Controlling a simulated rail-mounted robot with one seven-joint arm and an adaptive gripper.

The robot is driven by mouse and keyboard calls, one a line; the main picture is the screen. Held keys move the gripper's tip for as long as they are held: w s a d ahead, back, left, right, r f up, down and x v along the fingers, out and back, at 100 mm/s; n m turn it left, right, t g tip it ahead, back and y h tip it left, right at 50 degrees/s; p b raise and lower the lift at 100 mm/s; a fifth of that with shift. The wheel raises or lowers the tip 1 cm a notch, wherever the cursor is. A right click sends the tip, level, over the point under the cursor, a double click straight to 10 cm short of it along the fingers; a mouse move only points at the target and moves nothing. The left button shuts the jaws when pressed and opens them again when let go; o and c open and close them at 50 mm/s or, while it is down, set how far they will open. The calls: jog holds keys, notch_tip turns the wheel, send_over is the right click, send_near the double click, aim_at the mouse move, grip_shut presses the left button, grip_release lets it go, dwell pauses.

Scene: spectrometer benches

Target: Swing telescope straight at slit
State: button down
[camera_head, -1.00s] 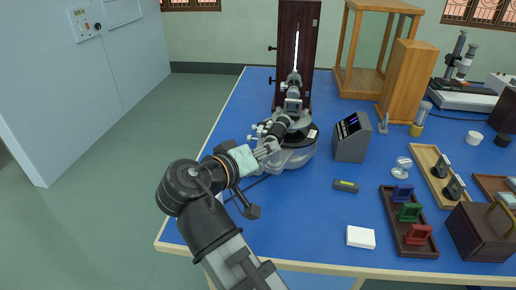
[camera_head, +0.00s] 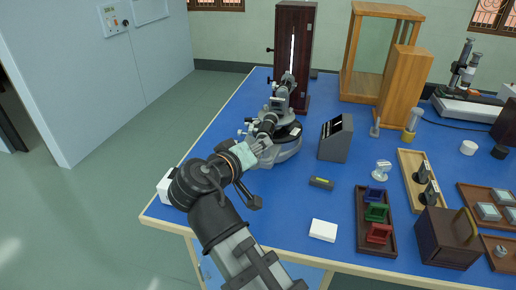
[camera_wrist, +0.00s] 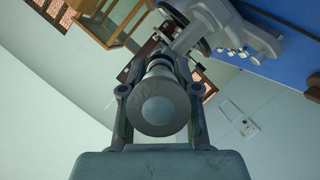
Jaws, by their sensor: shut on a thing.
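The farther tube (camera_head: 284,88) points at the bright vertical slit (camera_head: 293,48) in a tall dark cabinet (camera_head: 307,70). My gripper (camera_head: 258,146) is shut on the telescope's near end. In the wrist view the telescope's round grey end (camera_wrist: 158,108) sits between the two fingers of my gripper (camera_wrist: 158,95). My arm partly hides the near side of the base.
A dark grey meter box (camera_head: 336,138) and a small level (camera_head: 321,183) stand right of the spectrometer. A white block (camera_head: 323,230) and a rack of coloured holders (camera_head: 376,215) lie nearer. A white box (camera_head: 166,188) shows beside my arm. Floor on the left is clear.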

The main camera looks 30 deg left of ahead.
jog(key=c, duration=0.9)
grip_release()
jog(key=shift+w, duration=0.1)
jog(key=shift+c, duration=0.2)
jog(key=v, duration=1.2)
